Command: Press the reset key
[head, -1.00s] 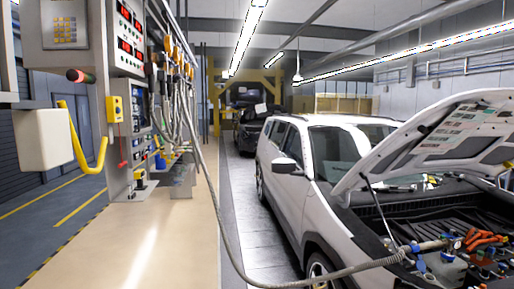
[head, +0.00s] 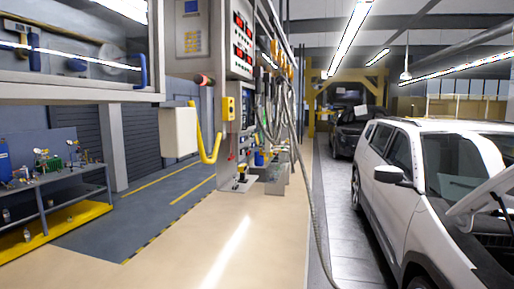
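A grey panel (head: 190,28) with a small screen and a keypad of yellow keys (head: 189,43) is at the upper left of the dispenser column in the head view. The keys are too small to read, so I cannot tell whether one is the reset key. A yellow box (head: 228,108) with dark buttons is on the column's front, lower down. A red-tipped knob (head: 204,79) sticks out below the panel. Neither of my grippers shows in this view.
Red digital displays (head: 240,30) sit beside the panel. A white box (head: 179,132) and a yellow hook-shaped tube (head: 211,148) stand out at left. A hose (head: 316,215) hangs down toward the white car (head: 420,190). A workbench (head: 55,185) is far left. The beige floor (head: 190,250) is clear.

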